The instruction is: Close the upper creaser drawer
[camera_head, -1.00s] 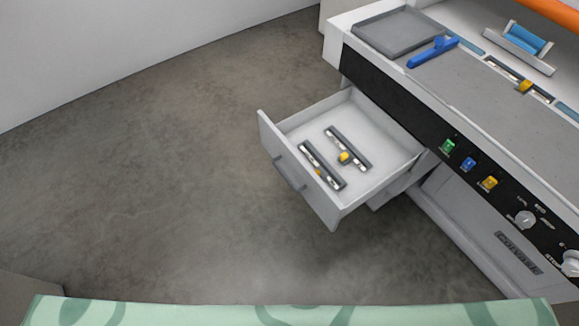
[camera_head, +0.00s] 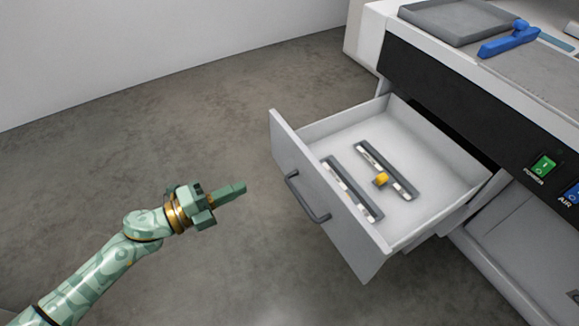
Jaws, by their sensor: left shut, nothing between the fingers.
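The upper creaser drawer (camera_head: 438,181) stands pulled well out of the white machine on the right. Its front panel (camera_head: 318,190) faces left and carries a dark grey bar handle (camera_head: 305,198). Two dark bars with light segments (camera_head: 352,188) and a small yellow piece (camera_head: 381,180) lie inside it. My left gripper (camera_head: 240,188) is shut and empty, to the left of the handle and apart from it, with its fingers pointing right toward the front panel. My right gripper is not in view.
The machine's black control panel (camera_head: 450,95) has a green power switch (camera_head: 543,165) and a blue switch. A grey tray (camera_head: 455,20) and a blue tool (camera_head: 510,40) lie on its top. The floor (camera_head: 130,160) left of the drawer is clear up to the white wall.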

